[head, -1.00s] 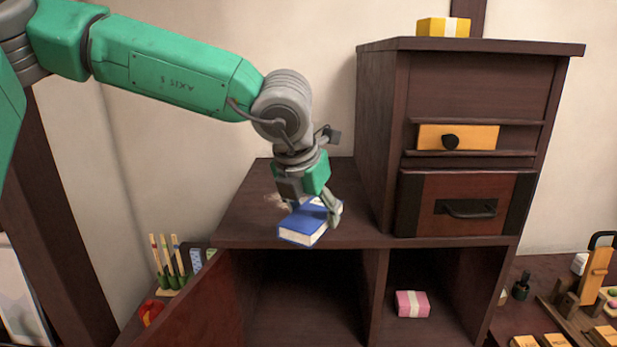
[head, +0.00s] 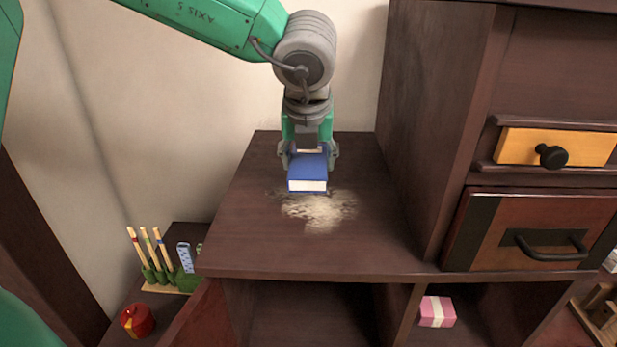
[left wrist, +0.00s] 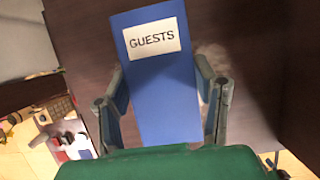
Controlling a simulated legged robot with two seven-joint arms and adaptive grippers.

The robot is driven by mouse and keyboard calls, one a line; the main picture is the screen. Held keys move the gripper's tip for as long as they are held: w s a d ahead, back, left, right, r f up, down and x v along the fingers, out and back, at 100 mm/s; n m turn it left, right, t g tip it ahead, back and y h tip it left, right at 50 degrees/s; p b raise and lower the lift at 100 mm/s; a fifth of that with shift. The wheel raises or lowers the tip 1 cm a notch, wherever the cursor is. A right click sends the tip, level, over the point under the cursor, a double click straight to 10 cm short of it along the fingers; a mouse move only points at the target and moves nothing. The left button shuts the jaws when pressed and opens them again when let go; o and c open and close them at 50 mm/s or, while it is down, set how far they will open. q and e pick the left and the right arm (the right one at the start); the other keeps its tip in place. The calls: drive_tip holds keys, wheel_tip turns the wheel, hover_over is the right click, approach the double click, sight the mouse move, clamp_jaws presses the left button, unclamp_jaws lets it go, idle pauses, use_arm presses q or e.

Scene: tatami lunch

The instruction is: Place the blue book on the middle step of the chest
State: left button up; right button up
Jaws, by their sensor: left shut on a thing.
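The blue book (head: 308,172) is held by my left gripper (head: 308,160) over the dark wooden middle step (head: 250,240) of the chest. In the left wrist view the book (left wrist: 170,95) shows a white label reading GUESTS, with the gripper fingers (left wrist: 163,100) on its two sides. The book's white page edge faces the camera in the head view. I cannot tell whether its underside touches the step. A pale dusty patch (head: 320,210) lies on the step just in front of the book. My right gripper is not in view.
The taller part of the chest (head: 430,120) rises right of the step, with a yellow drawer (head: 520,145) and a dark drawer (head: 485,240). Below is a cubby with a pink box (head: 437,318). A red pot (head: 137,321) and a green brush stand (head: 172,278) sit lower left.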

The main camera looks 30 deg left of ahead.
sight(311, 195)
use_arm(q)
drive_tip(key=f, duration=0.5)
drive_tip(key=shift+w+d, duration=0.25)
drive_tip(key=shift+w, duration=0.1)
drive_tip(key=shift+a+f, duration=0.1)
drive_tip(key=o, duration=1.2)
drive_tip(key=shift+a+f, duration=0.1)
drive_tip(key=shift+a, duration=0.1)
drive_tip(key=shift+o, duration=0.2)
drive_tip(key=shift+d, duration=0.1)
drive_tip(key=shift+d+r, duration=0.1)
drive_tip(key=shift+r, duration=0.2)
drive_tip(key=v, duration=1.1)
drive_tip(key=shift+s+r, duration=0.1)
drive_tip(key=shift+r, duration=0.2)
drive_tip(key=shift+f, duration=0.15)
